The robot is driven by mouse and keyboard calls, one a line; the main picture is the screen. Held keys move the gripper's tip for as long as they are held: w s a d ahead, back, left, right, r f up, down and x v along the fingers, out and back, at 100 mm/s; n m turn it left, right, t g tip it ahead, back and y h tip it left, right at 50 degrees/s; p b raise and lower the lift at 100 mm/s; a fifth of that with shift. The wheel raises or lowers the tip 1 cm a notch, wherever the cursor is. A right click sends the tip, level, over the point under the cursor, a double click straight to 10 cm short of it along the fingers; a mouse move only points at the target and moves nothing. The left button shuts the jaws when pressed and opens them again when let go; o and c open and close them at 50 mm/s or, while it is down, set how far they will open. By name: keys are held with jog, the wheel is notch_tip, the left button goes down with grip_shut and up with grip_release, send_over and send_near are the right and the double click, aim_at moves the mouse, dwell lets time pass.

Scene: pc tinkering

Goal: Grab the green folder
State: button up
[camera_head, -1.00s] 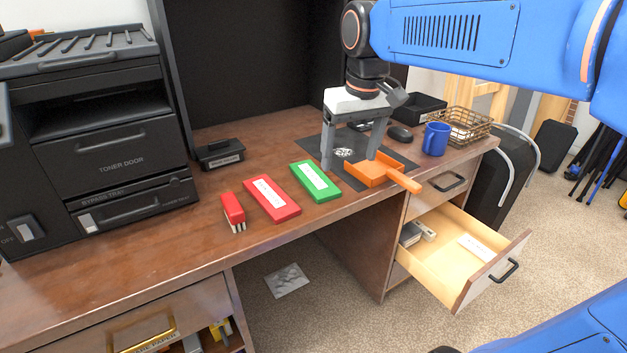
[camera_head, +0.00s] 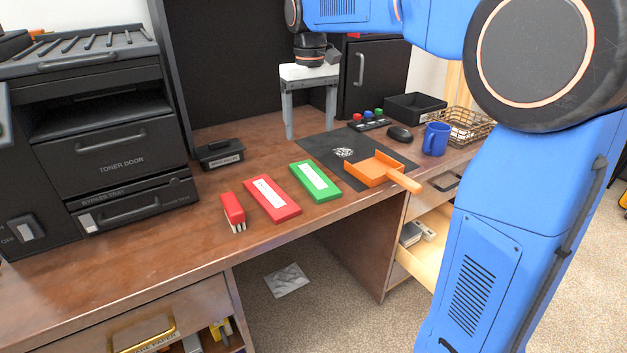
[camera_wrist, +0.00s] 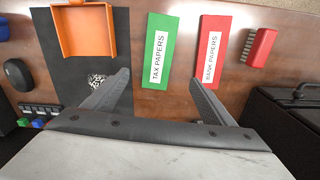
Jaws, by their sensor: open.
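The green folder (camera_head: 315,181), with a white label, lies flat on the brown desk between a red folder and a black mat. In the wrist view the green folder (camera_wrist: 153,72) is labelled "TAX PAPERS" and lies ahead of my fingers, nearer the left one. My gripper (camera_head: 310,134) is open and empty, pointing down over the back of the desk, behind the folder.
An orange scoop (camera_head: 374,169) rests on the black mat (camera_head: 321,150) to the right. A black tray (camera_head: 220,153) stands left.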

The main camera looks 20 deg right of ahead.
send_over(312, 175)
jog(key=f, duration=0.8)
jog(key=shift+s+a+f, duration=0.1)
jog(key=shift+a+f, duration=0.15)
jog(key=shift+f, duration=0.05)
jog(key=shift+d+f, duration=0.15)
jog(key=shift+f, duration=1.2)
jog(key=shift+d+f, duration=0.1)
jog(key=shift+f, duration=1.2)
jog(key=c, duration=1.2)
